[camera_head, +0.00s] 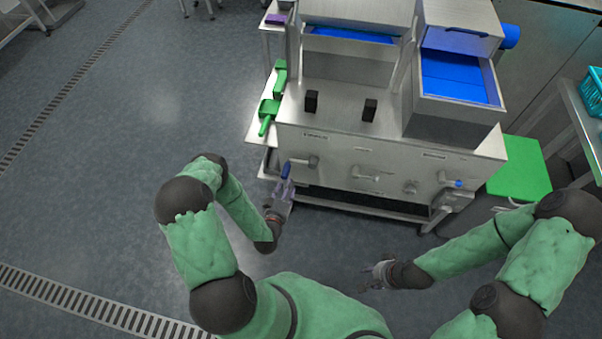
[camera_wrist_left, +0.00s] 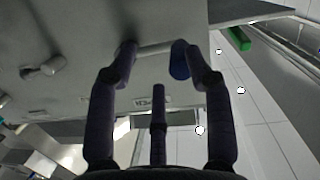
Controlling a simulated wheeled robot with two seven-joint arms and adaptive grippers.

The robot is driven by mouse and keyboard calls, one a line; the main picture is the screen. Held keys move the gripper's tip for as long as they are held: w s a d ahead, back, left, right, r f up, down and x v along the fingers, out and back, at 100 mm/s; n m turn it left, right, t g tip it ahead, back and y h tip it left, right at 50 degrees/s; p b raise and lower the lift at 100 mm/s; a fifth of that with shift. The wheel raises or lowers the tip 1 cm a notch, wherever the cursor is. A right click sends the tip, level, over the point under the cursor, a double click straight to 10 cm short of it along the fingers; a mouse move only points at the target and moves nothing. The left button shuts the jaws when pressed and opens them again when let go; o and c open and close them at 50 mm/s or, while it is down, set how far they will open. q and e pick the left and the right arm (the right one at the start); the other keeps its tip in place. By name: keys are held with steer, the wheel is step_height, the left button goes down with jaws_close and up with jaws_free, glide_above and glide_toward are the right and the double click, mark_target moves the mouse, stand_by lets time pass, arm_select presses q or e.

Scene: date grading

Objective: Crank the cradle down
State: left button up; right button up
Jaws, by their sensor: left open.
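The steel grading machine (camera_head: 330,130) has a front panel with a crank at its left end. The crank's blue handle (camera_head: 286,170) points out toward me; its metal arm (camera_wrist_left: 153,49) and the blue handle (camera_wrist_left: 179,60) also show in the left wrist view. My left gripper (camera_head: 284,187) is open at the handle. In the left wrist view its fingers (camera_wrist_left: 160,58) stand either side of the crank arm, with the handle close to the right finger; contact is unclear. My right gripper (camera_head: 376,275) hangs low, apart from the machine. I cannot single out the cradle.
Other cranks and knobs (camera_head: 368,177) line the front panel, with a blue-tipped one (camera_head: 457,184) at the right. Green scoops (camera_head: 268,112) lie at the machine's left side. A blue-lined bin (camera_head: 455,106) stands on top right. The floor at left is clear.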

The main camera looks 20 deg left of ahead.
mark_target(287, 165)
arm_select(q)
steer(key=shift+t+y, duration=0.7)
steer(key=shift+t, duration=0.1)
steer(key=b+x, duration=0.1)
steer(key=x, duration=0.2)
steer(key=a+r+x, duration=0.1)
steer(key=x, duration=0.2)
steer(key=b+x, duration=0.1)
steer(key=x, duration=0.2)
steer(key=shift+a+r+b, duration=0.25)
steer(key=shift+a+b, duration=0.05)
steer(key=shift+a, duration=0.15)
jaws_close()
